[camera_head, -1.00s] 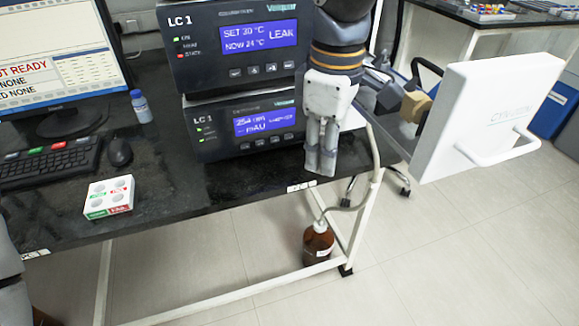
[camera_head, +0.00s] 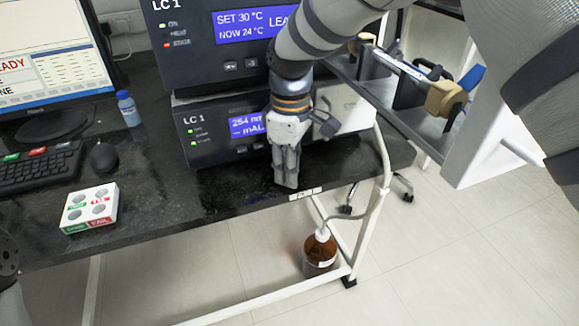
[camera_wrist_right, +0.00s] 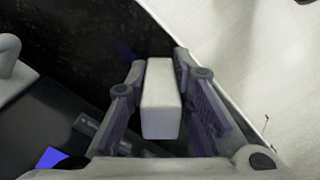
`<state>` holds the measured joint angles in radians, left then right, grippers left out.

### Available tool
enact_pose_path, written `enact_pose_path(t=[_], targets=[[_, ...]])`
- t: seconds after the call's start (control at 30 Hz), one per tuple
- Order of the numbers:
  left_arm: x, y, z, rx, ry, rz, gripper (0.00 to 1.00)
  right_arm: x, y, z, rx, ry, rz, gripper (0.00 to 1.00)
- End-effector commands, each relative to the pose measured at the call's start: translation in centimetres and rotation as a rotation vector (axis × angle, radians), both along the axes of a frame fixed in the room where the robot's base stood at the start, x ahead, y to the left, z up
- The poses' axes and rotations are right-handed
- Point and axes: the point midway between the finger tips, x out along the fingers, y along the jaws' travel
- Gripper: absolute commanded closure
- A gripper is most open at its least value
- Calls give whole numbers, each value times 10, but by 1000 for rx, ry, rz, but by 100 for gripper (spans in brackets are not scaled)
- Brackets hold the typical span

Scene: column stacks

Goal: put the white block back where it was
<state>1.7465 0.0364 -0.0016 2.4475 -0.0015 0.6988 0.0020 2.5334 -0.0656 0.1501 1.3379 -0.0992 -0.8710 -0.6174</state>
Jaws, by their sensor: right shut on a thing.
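My right gripper (camera_head: 287,180) points down at the front edge of the black bench, in front of the lower LC 1 unit. In the right wrist view its fingers (camera_wrist_right: 165,95) are closed on the two sides of a white block (camera_wrist_right: 161,100), a plain oblong. In the head view the fingers hide most or all of the block. I cannot tell whether the block touches the bench top. My left gripper is not in view; only grey arm parts show at the left edge.
The black bench (camera_head: 150,205) has free room left of the gripper. A white box with round wells (camera_head: 90,208), a mouse (camera_head: 104,157) and a small bottle (camera_head: 128,108) stand further left. The LC 1 stack (camera_head: 190,135) is close behind. A brown bottle (camera_head: 319,252) stands below.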

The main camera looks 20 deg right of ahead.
Motion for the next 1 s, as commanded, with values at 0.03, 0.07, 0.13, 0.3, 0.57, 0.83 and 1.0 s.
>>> enact_pose_path(t=[0.03,0.07,0.13,0.3,0.57,0.83,1.0], targets=[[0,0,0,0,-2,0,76,0,0,2,-1,-2,0,95],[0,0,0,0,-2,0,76,0,0,2,-1,-2,0,95],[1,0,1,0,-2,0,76,0,0,2,-1,-2,0,95],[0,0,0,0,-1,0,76,0,0,-1,0,-1,0,65],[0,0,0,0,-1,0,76,0,0,-1,0,-1,0,59],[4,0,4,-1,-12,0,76,2,0,41,1,-11,-1,59],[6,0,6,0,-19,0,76,2,0,87,0,-8,0,59]])
